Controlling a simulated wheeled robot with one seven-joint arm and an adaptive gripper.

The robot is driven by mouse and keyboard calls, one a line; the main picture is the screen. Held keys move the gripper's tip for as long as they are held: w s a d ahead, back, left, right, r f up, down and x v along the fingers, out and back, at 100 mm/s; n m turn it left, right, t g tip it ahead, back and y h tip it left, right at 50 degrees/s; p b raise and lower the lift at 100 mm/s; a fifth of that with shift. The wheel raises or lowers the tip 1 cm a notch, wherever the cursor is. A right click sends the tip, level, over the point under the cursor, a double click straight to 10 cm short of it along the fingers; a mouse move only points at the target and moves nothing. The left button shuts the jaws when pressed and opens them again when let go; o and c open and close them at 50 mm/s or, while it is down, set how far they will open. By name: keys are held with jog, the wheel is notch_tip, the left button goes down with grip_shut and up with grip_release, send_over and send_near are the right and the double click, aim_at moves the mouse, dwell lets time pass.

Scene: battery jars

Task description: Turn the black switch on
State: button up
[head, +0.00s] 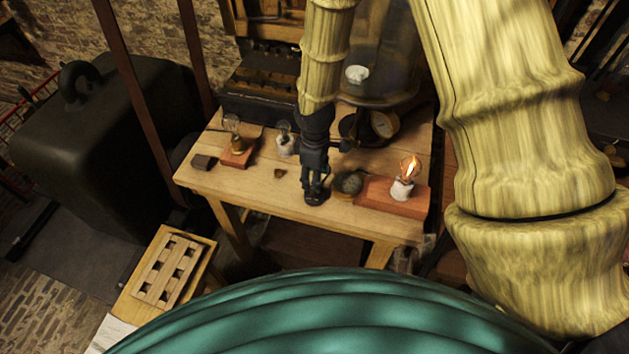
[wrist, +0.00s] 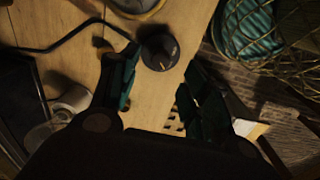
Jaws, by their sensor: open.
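The black switch (wrist: 158,50) is a round dark knob with a small pale mark on its top. In the wrist view it sits on the wooden table (wrist: 150,110), just beyond and between my fingertips. In the head view the switch (head: 317,198) shows as a dark round shape near the table's front edge, partly covered by my gripper. My gripper (head: 313,181) points down over it. My gripper (wrist: 157,78) is open, with nothing between its fingers. I cannot tell whether the fingers touch the switch.
Right of the switch are a round dish (head: 348,183) and a lit bulb (head: 409,168) on a red base. A glass dome and gauge (head: 384,124) stand behind.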

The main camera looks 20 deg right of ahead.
notch_tip(320, 180, up, 7)
dwell(0.4)
jog(key=shift+f, duration=0.1)
dwell(0.4)
